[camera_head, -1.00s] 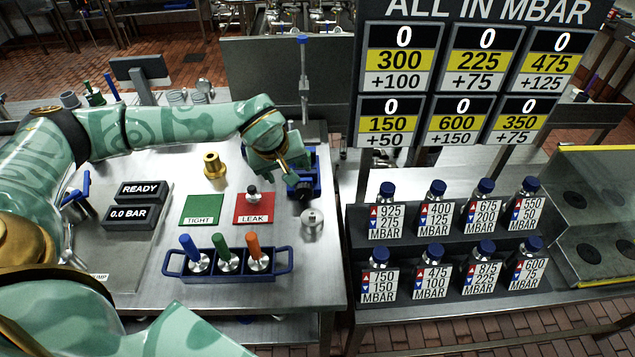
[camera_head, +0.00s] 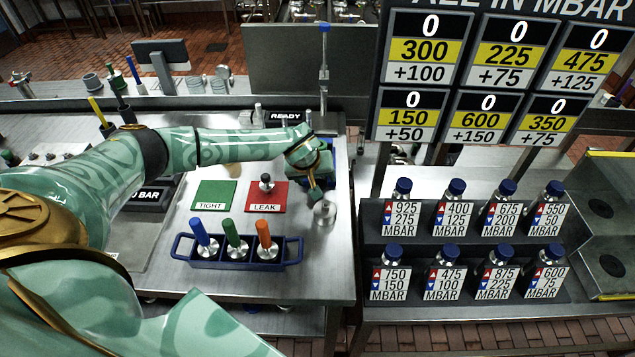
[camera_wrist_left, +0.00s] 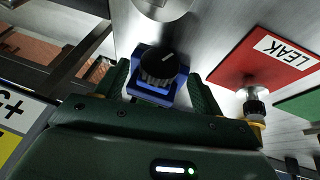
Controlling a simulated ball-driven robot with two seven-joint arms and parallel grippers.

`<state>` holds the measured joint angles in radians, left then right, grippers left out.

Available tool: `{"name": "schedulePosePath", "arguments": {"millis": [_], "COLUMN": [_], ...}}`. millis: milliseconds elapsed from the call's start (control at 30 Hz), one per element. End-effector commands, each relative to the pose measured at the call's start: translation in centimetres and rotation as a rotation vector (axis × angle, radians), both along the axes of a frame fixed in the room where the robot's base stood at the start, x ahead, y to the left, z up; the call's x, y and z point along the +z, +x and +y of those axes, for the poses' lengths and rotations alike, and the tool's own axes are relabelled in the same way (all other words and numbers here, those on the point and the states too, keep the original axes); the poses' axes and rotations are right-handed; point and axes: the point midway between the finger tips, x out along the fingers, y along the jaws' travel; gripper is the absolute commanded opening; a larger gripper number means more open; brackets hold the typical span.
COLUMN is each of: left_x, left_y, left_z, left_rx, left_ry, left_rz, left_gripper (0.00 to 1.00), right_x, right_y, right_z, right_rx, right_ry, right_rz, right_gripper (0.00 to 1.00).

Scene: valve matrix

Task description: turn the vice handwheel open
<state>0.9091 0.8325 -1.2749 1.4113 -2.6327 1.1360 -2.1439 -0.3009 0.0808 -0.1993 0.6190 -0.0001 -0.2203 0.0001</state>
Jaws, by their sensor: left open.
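The blue vice (camera_head: 331,150) is mostly hidden behind my left gripper in the head view. The left wrist view shows its blue body (camera_wrist_left: 150,96) with a dark, ridged round handwheel (camera_wrist_left: 158,64) on it. My left gripper (camera_head: 316,190) is open above the vice, pointing down. In the wrist view its two dark green fingers (camera_wrist_left: 159,76) stand on either side of the handwheel, apart from each other. Contact with the wheel cannot be told. My right gripper is not in view.
A metal cylinder (camera_head: 325,214) stands just in front of the vice. A red LEAK pad (camera_head: 279,205) bearing a small fitting and a green TIGHT pad (camera_head: 212,195) lie to the left. A blue rack (camera_head: 238,256) holds several coloured-handled tools. Labelled bottles stand on the right-hand shelf.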

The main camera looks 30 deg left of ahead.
Motion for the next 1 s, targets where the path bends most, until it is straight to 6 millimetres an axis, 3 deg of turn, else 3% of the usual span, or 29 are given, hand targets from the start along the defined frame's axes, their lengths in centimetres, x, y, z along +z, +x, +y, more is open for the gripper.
{"name": "schedulePosePath", "arguments": {"millis": [200,500,667,700,1000], "left_x": [-2.1,-2.3,-2.3,-2.2,-2.4], "left_y": [1.0,1.1,1.1,1.1,1.0], "left_z": [0.1,0.1,0.1,0.1,0.3], "left_rx": [0.0,0.001,0.001,0.001,0.001], "left_ry": [-0.002,-0.001,-0.001,-0.001,-0.029], "left_rz": [0.0,-0.001,-0.001,-0.001,-0.018], "left_gripper": [0.68,0.68,0.26,0.23,0.23], "right_x": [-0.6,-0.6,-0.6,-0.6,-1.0], "right_y": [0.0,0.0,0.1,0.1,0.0], "right_z": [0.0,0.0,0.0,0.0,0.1], "right_rx": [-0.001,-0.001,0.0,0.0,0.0], "right_ry": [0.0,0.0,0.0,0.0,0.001], "right_rz": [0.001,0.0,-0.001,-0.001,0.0], "right_gripper": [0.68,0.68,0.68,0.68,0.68]}}
